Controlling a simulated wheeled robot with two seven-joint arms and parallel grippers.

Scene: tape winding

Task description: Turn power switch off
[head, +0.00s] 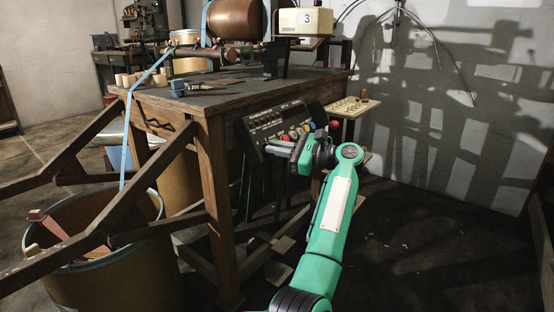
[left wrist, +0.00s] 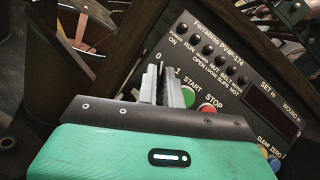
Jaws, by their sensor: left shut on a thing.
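The black control panel (head: 262,127) is mounted beside the wooden table, and its face fills much of the left wrist view (left wrist: 226,55). My left gripper (head: 293,146) reaches the lower part of the panel. In the left wrist view its two grey fingers (left wrist: 168,84) are close together at the marks 0 and 1, left of the green START button (left wrist: 207,109) and red STOP button (left wrist: 217,94). The fingers are shut on the power switch, which they hide, so its position cannot be told. My right gripper is not in view.
A blue strap (head: 126,130) hangs into a large drum (head: 110,275) at left. A small shelf (head: 353,108) holds pegs.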

